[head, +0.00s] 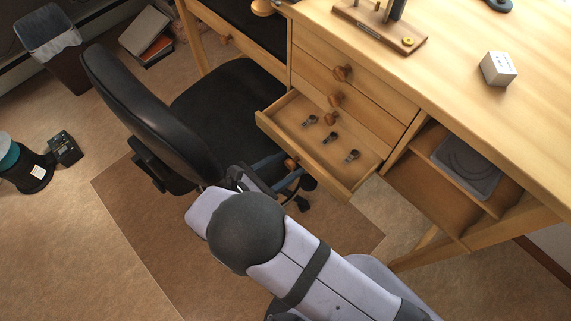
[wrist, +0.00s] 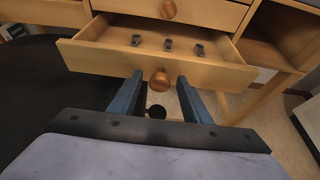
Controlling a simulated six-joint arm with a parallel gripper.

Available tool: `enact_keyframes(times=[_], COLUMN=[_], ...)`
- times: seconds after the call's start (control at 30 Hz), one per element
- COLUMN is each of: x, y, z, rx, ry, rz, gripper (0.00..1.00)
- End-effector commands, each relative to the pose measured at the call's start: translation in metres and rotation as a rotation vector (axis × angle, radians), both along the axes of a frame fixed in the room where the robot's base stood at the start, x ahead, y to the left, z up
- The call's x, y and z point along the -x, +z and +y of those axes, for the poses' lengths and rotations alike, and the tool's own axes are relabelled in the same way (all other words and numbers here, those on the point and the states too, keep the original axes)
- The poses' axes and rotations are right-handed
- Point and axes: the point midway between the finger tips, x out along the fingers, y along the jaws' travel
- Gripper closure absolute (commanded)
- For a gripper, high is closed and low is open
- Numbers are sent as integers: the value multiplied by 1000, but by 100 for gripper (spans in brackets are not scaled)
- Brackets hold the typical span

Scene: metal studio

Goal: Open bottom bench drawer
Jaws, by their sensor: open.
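The bottom drawer (head: 318,143) of the wooden bench is pulled well out, and several small dark metal parts lie inside it. In the wrist view the drawer's front panel (wrist: 155,66) spans the upper part. Its round wooden knob (wrist: 159,79) sits between the tips of my gripper's two blue fingers. My gripper (wrist: 158,85) is open, with a finger on each side of the knob and gaps between. In the head view my gripper (head: 278,172) is at the drawer front, partly hidden by my wrist. The two drawers above, with wooden knobs (head: 335,99), are shut.
A black office chair (head: 150,110) stands close on the left of the drawer and my arm. An open shelf (head: 425,195) with a grey case is right of the drawer. The bench top (head: 450,40) holds a small white box (head: 497,69).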

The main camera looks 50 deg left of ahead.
Motion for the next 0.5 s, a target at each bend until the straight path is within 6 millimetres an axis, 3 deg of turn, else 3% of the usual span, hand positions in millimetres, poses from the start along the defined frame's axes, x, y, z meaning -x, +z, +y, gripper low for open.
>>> enact_keyframes(times=[0.33,0.5], x=[-2,-14], y=[0,-1], z=[0,-1], rx=[0,0], ry=[-1,-3], rz=[1,1], gripper=[56,56])
